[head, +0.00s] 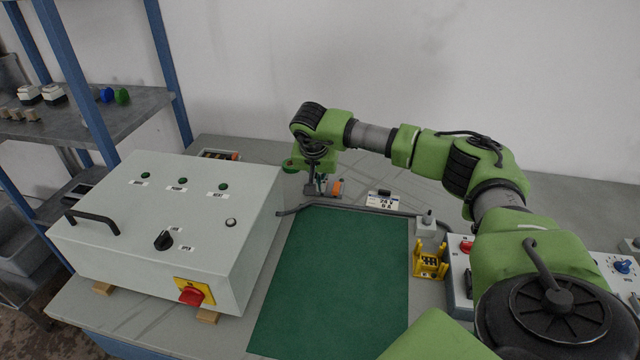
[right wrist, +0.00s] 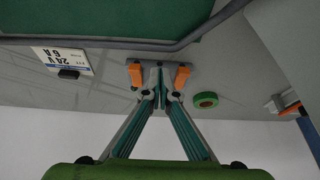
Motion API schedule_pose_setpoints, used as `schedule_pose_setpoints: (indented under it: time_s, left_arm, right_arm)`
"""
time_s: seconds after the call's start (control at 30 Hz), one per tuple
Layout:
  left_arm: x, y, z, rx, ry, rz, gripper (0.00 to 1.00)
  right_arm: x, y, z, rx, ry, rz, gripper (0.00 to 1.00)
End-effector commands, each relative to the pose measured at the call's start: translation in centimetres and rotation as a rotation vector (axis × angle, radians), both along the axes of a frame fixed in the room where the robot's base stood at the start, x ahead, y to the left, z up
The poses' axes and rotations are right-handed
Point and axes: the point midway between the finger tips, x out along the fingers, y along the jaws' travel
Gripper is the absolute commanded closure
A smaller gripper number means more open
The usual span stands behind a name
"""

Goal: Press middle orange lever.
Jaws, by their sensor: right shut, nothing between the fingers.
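A small grey part with orange levers (right wrist: 182,77) stands on the grey table behind the green mat. In the right wrist view, one orange lever shows on each side of my fingertips. Any middle lever is hidden behind the fingers. In the head view one orange lever (head: 337,187) shows just right of the fingers. My right gripper (right wrist: 159,75) points down with its fingertips together and empty, between the two visible levers. It also shows in the head view (head: 320,190). I cannot tell whether the tips touch the part. My left gripper is not in view.
A green tape roll (right wrist: 205,100) lies beside the part. A grey cable (head: 350,207) runs along the green mat (head: 335,270). A large grey control box (head: 170,230) stands left; a yellow holder (head: 430,262) stands right.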

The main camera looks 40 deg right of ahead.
Motion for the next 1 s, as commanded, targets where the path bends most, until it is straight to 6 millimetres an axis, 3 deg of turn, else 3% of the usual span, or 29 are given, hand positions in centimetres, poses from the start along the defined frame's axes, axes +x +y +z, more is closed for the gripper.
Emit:
schedule_pose_setpoints:
  time_s: [0.67, 1.0]
  left_arm:
    - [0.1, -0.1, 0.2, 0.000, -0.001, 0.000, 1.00]
    - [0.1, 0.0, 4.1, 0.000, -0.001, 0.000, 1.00]
  right_arm:
    - [0.9, -1.0, 0.4, 0.001, -0.001, 0.000, 1.00]
    - [0.6, -0.3, 4.8, 0.001, -0.001, -0.004, 1.00]
